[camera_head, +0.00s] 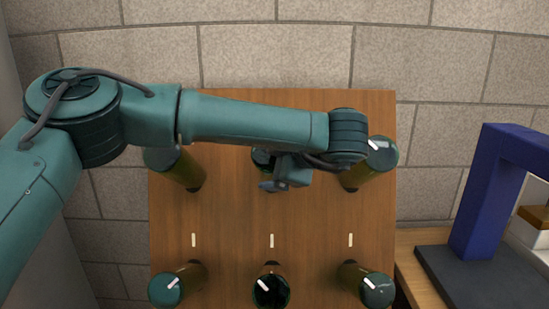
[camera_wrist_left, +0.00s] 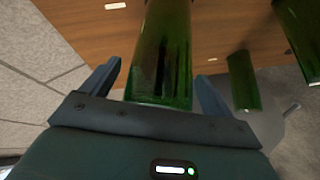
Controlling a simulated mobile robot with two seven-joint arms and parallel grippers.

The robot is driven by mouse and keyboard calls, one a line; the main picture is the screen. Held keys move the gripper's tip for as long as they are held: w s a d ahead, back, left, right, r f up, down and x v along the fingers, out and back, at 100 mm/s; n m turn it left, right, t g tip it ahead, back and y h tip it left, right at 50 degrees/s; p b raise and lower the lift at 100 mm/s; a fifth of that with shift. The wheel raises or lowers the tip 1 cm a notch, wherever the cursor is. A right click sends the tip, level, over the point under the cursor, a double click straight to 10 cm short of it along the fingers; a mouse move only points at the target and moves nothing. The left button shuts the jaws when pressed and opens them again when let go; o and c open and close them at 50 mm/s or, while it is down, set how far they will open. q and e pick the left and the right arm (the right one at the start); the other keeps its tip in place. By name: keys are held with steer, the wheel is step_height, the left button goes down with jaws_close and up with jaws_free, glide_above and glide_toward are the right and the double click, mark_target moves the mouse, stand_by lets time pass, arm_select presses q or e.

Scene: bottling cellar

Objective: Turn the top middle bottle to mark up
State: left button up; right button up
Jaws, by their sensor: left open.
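The top middle bottle (camera_head: 262,158) is in the wooden rack board (camera_head: 225,215), mostly hidden by my left arm in the head view. Its paint mark is hidden. My left gripper (camera_head: 272,184) is beside it. In the left wrist view a green bottle (camera_wrist_left: 160,50), apparently the same one, stands between the open fingers of the gripper (camera_wrist_left: 160,88), with gaps visible on both sides. My right gripper is not in view.
The top right bottle (camera_head: 384,158) and top left bottle (camera_head: 178,170) flank it. Bottom left (camera_head: 165,290), bottom middle (camera_head: 270,291) and bottom right (camera_head: 377,291) bottles show slanted white marks. A blue machine frame (camera_head: 479,190) stands at the right.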

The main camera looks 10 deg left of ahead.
arm_select(q)
steer(key=b+v, duration=0.1)
steer(key=v, duration=1.2)
steer(key=shift+b, duration=0.4)
steer(key=shift+s+d, duration=0.1)
